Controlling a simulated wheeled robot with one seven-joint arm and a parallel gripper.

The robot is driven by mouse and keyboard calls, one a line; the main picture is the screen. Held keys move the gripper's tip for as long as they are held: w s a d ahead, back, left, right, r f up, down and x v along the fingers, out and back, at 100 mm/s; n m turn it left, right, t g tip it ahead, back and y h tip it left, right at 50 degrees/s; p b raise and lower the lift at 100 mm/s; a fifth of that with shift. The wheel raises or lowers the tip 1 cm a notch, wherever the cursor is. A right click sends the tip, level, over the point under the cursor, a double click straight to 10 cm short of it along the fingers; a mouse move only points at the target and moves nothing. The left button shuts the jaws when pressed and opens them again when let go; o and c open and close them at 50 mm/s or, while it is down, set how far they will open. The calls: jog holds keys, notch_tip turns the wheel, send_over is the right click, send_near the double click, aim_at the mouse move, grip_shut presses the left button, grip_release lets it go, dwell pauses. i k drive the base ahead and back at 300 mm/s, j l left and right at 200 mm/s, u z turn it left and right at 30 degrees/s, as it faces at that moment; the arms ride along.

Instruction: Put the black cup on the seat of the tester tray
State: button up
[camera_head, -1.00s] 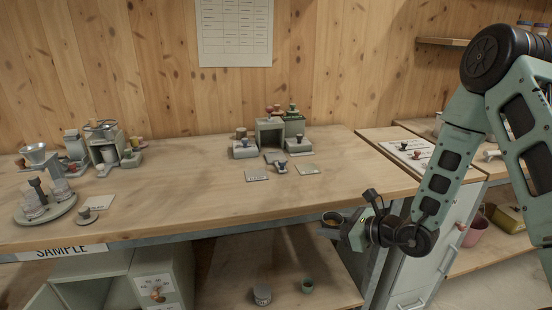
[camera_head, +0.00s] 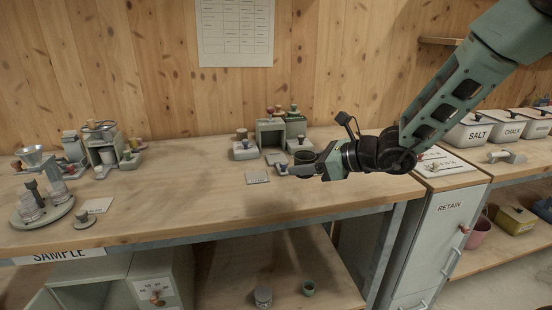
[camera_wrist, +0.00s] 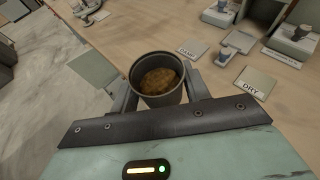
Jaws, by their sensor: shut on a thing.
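The black cup (camera_wrist: 165,99) is held upright between the fingers of my gripper (camera_head: 303,168), with brown, grainy stuff inside. In the head view the cup (camera_head: 304,157) is above the bench, in front of the grey-green tester stand (camera_head: 270,132). My gripper is shut on the cup's sides. In the wrist view a small grey tray-like piece (camera_wrist: 238,41) lies between two cards, beyond the cup and apart from it. I take it for the tester tray; its seat cannot be made out clearly. In the head view my gripper partly hides that area.
The damp card (camera_wrist: 190,51) and the dry card (camera_wrist: 254,84) lie on the bench. Knobbed blocks (camera_head: 243,147) flank the stand.

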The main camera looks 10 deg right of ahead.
aim_at(277, 159)
jog(key=i, duration=0.95)
